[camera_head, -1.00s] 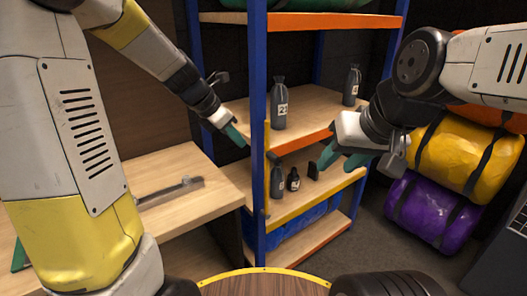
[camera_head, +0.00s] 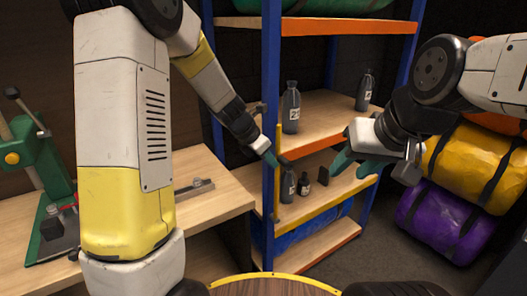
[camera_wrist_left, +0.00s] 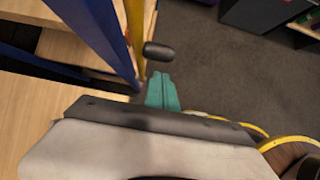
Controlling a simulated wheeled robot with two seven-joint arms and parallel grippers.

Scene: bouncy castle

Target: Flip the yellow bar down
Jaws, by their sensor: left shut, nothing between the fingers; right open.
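The yellow bar (camera_head: 277,195) stands upright along the front blue post of the shelf rack. It also shows in the left wrist view (camera_wrist_left: 135,25), next to the blue post. My left gripper (camera_head: 276,159) is shut and empty, with its teal fingertips close to the bar; I cannot tell whether they touch. In the left wrist view the shut fingers (camera_wrist_left: 162,92) sit just below a dark rounded knob (camera_wrist_left: 159,51) beside the bar. My right gripper (camera_head: 358,168) is open and empty in front of the lower shelf, to the right of the bar.
Dark bottles (camera_head: 292,108) stand on the shelves. The lower shelf has a yellow front edge (camera_head: 318,206). A wooden table (camera_head: 215,185) is at left, with a green press (camera_head: 35,155). Yellow and purple rolls (camera_head: 447,222) lie at right. The grey floor between is clear.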

